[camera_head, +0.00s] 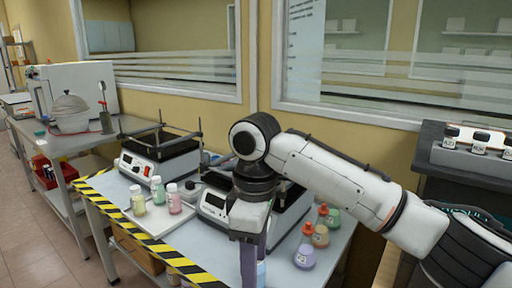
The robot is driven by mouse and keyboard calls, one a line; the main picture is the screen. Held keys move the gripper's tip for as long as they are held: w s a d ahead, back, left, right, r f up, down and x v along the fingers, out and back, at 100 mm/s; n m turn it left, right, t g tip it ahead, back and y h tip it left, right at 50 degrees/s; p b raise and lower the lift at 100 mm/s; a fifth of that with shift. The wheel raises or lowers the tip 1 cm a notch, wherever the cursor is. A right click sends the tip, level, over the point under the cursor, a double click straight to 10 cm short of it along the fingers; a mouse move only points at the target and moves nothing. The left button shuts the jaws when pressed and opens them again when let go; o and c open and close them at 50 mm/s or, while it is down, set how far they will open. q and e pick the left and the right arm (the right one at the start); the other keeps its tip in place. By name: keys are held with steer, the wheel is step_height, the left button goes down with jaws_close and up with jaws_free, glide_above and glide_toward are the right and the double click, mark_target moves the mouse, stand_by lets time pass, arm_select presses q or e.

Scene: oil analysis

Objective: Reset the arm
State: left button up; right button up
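My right arm (335,180) comes in from the right, reaches across the bench and bends down at a black-and-white joint. My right gripper (250,264) hangs pointing down at the front of the bench (295,277), in front of a grey instrument. Its lower end is cut off by the bottom edge of the picture, so I cannot tell whether it is open or shut. A pale blue-white thing (261,273) shows beside its fingers; whether it is held is hidden. My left gripper is not in view.
Bottles with orange tops (305,256) stand right of the gripper. Capped bottles (158,190) stand on a white plate at left. Two instruments with black frames, one of them a left instrument (143,167), sit behind.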

steer(key=s+a+f+m+t+y, duration=0.1)
steer(key=s+a+f+m+y, duration=0.2)
steer(key=f, duration=0.9)
steer(key=s+a+f+m+t+y, duration=0.1)
steer(key=a+f+m+t+y, duration=0.25)
steer(key=f, duration=0.75)
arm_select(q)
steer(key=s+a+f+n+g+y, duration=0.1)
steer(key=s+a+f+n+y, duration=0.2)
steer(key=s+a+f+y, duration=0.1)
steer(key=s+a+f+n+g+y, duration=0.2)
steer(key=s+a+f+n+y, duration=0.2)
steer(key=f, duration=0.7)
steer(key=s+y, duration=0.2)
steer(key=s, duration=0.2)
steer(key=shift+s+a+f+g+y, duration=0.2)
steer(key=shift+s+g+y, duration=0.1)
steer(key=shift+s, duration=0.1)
arm_select(e)
steer(key=s+d+f+m+t+h, duration=0.1)
steer(key=s+d+f+m, duration=0.1)
steer(key=s+d+f, duration=0.2)
steer(key=s+d+f+m+t+h, duration=0.1)
steer(key=s+d+f, duration=0.4)
steer(key=d, duration=0.6)
steer(key=s+d+f+m+t+h, duration=0.2)
steer(key=s+d+f+m, duration=0.1)
steer(key=s+d, duration=0.4)
steer(key=shift+d+f, duration=0.5)
steer(key=shift+f, duration=0.3)
